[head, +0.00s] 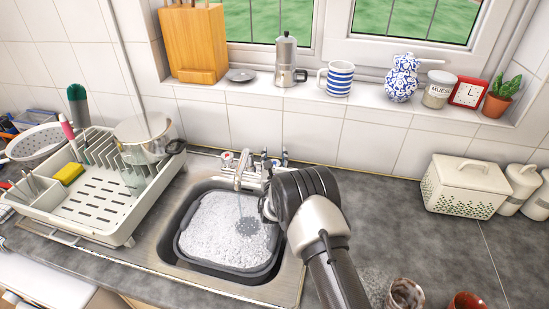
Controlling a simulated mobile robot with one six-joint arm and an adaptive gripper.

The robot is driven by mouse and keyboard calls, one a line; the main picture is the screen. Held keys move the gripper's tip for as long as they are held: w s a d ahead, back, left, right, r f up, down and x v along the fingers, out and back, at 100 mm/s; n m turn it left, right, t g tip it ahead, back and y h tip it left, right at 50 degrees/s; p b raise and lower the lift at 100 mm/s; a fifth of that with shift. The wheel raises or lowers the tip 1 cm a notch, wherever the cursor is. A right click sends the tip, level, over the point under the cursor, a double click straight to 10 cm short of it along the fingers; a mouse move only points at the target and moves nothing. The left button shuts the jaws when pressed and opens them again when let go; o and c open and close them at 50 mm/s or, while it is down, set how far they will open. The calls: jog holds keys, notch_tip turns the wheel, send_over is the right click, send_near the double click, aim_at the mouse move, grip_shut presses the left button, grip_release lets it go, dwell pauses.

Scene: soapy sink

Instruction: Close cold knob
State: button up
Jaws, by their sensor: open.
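The tap (239,172) stands at the back of the sink, and a thin stream of water runs from its spout. A knob with a red mark (227,158) is on its left. A metal knob with a bluish tint (284,158), which looks like the cold knob, is on the right, just behind my arm. My gripper (267,208) is open over the right rim of the sink, in front of the right knob and apart from it. My dark wrist hides much of the gripper and part of the tap's base.
A grey basin (187,255) of soapy water sits in the steel sink. A white dish rack (100,215) with a steel pot (142,138) stands left. A white lidded box (463,185) is at right. Two cups (404,294) stand at the front edge. The counter between is clear.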

jog(key=shift+c, duration=0.4)
jog(key=c, duration=0.8)
jog(key=shift+f, duration=0.1)
